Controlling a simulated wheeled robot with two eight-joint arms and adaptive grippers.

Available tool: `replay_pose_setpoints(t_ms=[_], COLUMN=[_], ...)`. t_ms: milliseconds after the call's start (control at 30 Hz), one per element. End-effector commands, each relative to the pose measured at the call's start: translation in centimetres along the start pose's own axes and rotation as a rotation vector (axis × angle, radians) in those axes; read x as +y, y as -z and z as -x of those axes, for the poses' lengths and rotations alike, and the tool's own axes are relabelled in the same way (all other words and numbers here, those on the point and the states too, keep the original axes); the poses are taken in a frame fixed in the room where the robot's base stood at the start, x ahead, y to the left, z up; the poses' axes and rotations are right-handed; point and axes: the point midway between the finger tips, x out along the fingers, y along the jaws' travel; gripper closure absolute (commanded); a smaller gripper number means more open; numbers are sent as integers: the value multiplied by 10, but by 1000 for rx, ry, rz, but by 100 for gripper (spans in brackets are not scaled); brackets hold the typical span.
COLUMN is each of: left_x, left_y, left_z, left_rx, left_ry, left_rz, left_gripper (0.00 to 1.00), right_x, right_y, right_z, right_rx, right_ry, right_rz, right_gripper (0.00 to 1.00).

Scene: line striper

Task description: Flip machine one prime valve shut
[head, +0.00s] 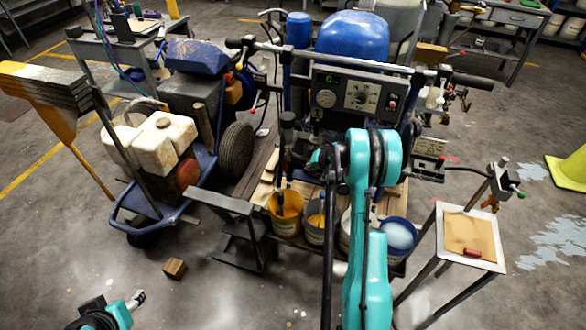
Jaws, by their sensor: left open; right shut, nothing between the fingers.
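A line striper (358,95) with a blue tank, handlebars and a dark control panel (360,95) stands upright at the centre. Its display shows a green digit. I cannot pick out the prime valve for sure; my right arm covers part of the machine's lower front. My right gripper (318,162) is at the machine's front below the panel, partly hidden by my arm; it is shut and empty. I cannot tell whether it touches the machine. My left gripper (138,298) is open and empty, low at the bottom left, well away from the machine.
Several buckets, one yellow (285,214), stand under the machine. A dark step (243,240) and wooden block (175,268) are left of them. A second, blue-framed machine (165,140) stands left. A small stand (452,262) is right. The front-left floor is fairly clear.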

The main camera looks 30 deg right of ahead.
Motion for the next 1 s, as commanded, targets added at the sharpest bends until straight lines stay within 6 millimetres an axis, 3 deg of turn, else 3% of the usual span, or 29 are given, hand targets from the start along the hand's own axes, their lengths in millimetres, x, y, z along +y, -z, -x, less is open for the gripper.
replay_pose_setpoints(t_ms=[167,567,800,1000], left_x=[0,0,0,0], left_y=[-5,-24,-30,-31], left_z=[-6,-33,-42,-44], left_rx=[0,0,0,0], left_ry=[0,0,0,0], left_rz=[0,0,0,0], left_gripper=[50,50,50,50], right_x=[0,1,-29,-36], right_y=[-1,-2,0,1], right_z=[-19,-103,-115,-116], right_rx=[0,0,0,1], right_ry=[1,0,0,0], right_rz=[1,2,3,0], right_gripper=[100,100,100,100])
